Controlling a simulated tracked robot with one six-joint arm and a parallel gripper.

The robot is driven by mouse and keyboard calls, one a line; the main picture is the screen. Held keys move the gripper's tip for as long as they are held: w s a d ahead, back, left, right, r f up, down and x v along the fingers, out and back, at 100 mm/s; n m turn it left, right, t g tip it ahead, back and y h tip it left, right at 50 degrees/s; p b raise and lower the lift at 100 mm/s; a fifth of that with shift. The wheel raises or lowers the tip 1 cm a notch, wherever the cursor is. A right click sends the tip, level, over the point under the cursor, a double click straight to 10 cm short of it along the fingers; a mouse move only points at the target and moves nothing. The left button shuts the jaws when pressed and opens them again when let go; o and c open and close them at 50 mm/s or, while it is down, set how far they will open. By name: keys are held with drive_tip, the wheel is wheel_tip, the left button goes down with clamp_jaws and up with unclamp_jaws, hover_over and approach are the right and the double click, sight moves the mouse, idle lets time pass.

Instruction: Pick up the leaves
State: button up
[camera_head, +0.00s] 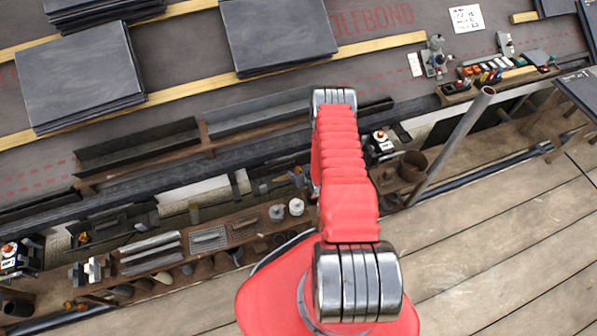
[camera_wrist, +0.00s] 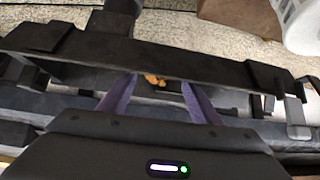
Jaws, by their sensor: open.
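A small clump of orange-brown leaves (camera_wrist: 153,79) shows in the wrist view, partly cut off by a dark bar (camera_wrist: 160,62) across the picture. My gripper (camera_wrist: 160,83) has two purple-grey fingers spread apart, one on each side of the leaves in the picture. The fingertips pass behind or under the bar's edge, and I cannot tell whether they touch anything. No leaves show between the fingers as held. In the head view a small orange patch (camera_head: 83,238) lies in a dark trough at lower left; it may be leaves.
Dark gutter lengths (camera_head: 140,146) run along the roof edge. Stacks of slates (camera_head: 80,75) lie on the battens. A wooden tool shelf (camera_head: 205,235) is left of my arm, and a grey pole (camera_head: 450,145) rises to its right. The plank deck at lower right is clear.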

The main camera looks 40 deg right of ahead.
drive_tip(key=shift+x, duration=1.45)
drive_tip(key=shift+c, duration=0.2)
drive_tip(key=c, duration=1.1)
